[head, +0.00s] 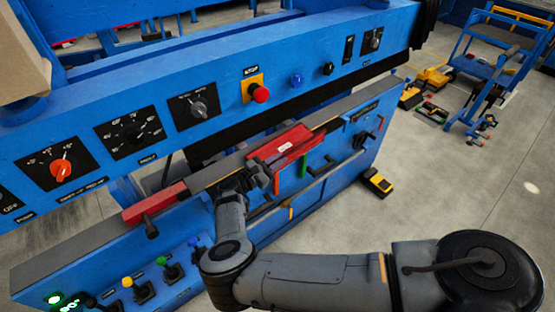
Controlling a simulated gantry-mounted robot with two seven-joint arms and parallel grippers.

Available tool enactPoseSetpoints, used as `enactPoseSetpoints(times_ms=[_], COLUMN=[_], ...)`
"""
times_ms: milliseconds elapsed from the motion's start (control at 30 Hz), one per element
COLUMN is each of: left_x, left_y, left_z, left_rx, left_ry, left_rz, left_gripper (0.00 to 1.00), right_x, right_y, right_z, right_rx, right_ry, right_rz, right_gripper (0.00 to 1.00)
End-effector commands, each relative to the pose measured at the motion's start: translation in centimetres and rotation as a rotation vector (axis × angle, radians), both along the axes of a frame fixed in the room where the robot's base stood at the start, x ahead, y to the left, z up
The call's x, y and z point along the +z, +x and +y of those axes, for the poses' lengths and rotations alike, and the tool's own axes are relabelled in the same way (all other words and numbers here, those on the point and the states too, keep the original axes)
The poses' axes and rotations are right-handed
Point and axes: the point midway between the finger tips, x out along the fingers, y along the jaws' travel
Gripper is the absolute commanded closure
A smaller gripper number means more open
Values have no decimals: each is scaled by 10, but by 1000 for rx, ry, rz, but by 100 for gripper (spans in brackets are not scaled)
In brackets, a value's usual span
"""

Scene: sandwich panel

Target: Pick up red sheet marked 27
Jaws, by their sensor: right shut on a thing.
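A red sheet (292,138) with a small white label lies along the grey ledge of the blue machine, right of the picture's middle. The label is too small to read. My right gripper (264,178) is at the sheet's near left edge and is shut on it. The dark fingers hide part of that edge. The sheet appears to lie at or just above the ledge; I cannot tell if it is lifted. My left gripper is not in view.
Another red piece (155,203) sits on the ledge (80,255) to the left. A blue panel with knobs and a red stop button (261,95) runs above the ledge. Coloured levers (162,261) stand at lower left. A yellow-black device (377,183) lies on the open floor at right.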

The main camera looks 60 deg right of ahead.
Motion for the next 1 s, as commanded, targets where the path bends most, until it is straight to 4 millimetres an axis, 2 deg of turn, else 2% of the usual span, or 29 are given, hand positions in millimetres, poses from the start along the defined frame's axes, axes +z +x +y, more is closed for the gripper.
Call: enactPoseSetpoints(times_ms=[267, 300, 500, 833, 1000], left_x=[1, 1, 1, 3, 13], left_y=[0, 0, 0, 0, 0], left_z=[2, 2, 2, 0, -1], left_rx=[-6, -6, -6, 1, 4], left_ry=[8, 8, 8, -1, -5], left_rz=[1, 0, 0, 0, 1], left_gripper=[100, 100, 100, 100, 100], right_x=[1, 1, 0, 1, 3], right_y=[0, 0, 0, 0, 5], right_z=[1, 1, 1, 3, 17], right_rx=[2, 2, 2, 2, 4], right_ry=[-2, -2, -1, 0, 1], right_rz=[-1, -1, -1, 0, 1], right_gripper=[100, 84, 55, 55, 55])
